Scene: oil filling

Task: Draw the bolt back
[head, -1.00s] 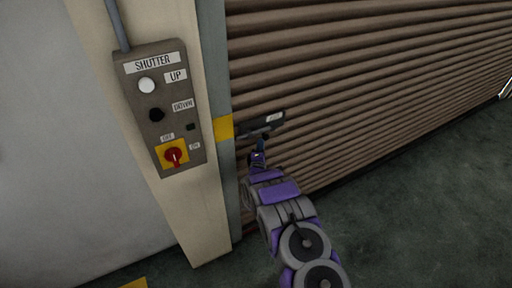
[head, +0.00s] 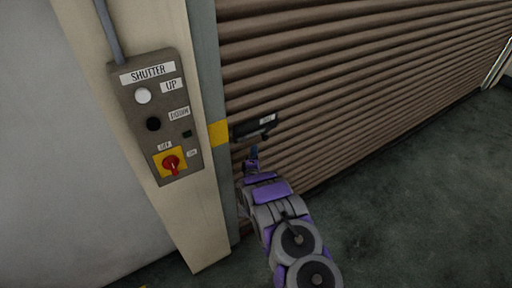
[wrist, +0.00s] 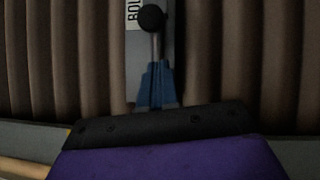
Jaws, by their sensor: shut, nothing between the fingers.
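The bolt (head: 252,127) is a dark bar with a white label on the brown shutter, beside the yellow patch on the door frame. In the wrist view its handle shows as a thin rod with a black round knob (wrist: 152,18); a partly cut-off label (wrist: 133,14) beside it reads "BOL". My gripper (head: 253,153) is just below the bolt in the head view. Its blue fingers (wrist: 156,82) are shut and empty, pointing toward the knob. The rod lines up with the fingertips; whether they touch it I cannot tell.
A shutter control box (head: 160,115) with UP and DOWN buttons and a red rotary switch (head: 171,164) is on the pale post to the left. The ribbed shutter (head: 360,80) fills the right. The dark floor (head: 420,200) is clear.

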